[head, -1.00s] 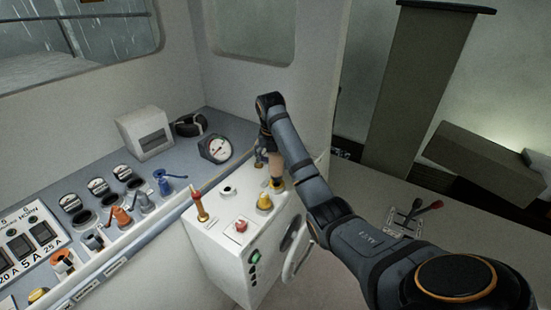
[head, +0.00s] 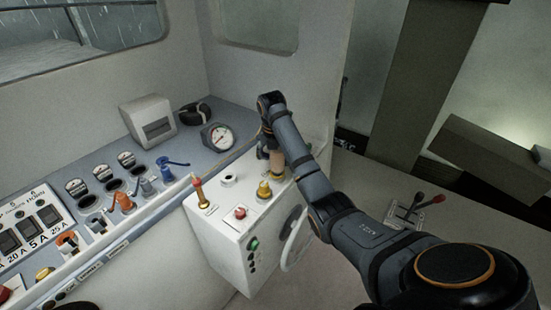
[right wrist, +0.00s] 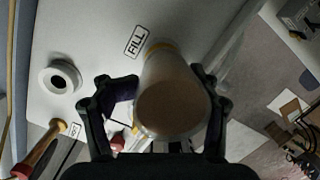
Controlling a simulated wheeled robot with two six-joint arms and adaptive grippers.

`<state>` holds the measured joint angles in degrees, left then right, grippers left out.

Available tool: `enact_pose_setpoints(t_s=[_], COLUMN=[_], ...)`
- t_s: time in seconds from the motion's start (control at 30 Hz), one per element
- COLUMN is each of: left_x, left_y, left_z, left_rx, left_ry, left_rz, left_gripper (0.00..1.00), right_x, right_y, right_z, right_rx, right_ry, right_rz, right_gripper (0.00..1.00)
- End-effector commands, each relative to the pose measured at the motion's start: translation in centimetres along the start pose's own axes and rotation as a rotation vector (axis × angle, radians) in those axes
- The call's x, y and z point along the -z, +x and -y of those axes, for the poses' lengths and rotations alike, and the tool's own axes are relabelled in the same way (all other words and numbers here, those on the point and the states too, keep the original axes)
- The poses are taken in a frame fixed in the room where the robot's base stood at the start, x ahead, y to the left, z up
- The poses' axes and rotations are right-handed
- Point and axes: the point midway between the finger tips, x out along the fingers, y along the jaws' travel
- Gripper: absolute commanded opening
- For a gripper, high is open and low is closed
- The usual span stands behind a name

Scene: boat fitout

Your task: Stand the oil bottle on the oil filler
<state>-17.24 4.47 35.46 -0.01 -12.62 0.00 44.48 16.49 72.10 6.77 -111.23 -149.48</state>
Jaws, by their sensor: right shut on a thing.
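The oil bottle (head: 277,163) is a tan cylinder held in my right gripper (head: 268,142), over the back right of the white box top. In the right wrist view the bottle (right wrist: 172,105) sits between both fingers, its flat brown end facing the camera. A yellow ring (right wrist: 158,46) shows at its far end, beside a FILL label (right wrist: 136,42). I cannot tell whether this ring belongs to the bottle or the oil filler, or whether the end is seated; the bottle hides the spot.
The white box (head: 225,240) carries an open white ring (head: 229,180), a red-topped rod (head: 199,191), a red button (head: 240,213) and a yellow fitting (head: 264,190) near the bottle. A handwheel (head: 294,240) is on its side. A console with gauges and levers (head: 165,168) stands left.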

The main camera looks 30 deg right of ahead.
Motion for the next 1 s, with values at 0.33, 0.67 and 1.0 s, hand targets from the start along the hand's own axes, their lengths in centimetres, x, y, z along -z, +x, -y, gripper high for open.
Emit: enact_pose_setpoints(t_s=[0.33,0.67,1.0], left_x=[0.2,0.2,0.2], left_y=[0.0,0.0,0.0], left_z=[0.1,0.5,0.2], left_rx=[0.001,0.005,0.003], left_ry=[0.000,0.002,0.001], left_rz=[-0.003,-0.004,-0.003], left_gripper=[0.40,0.40,0.40], right_x=[0.0,0.0,-0.3], right_y=[-0.1,0.0,-1.9], right_z=[0.0,0.0,0.2], right_rx=[0.000,0.000,-0.004], right_ry=[0.000,0.000,-0.014], right_rz=[0.000,-0.001,0.004], right_gripper=[0.95,0.95,0.95])
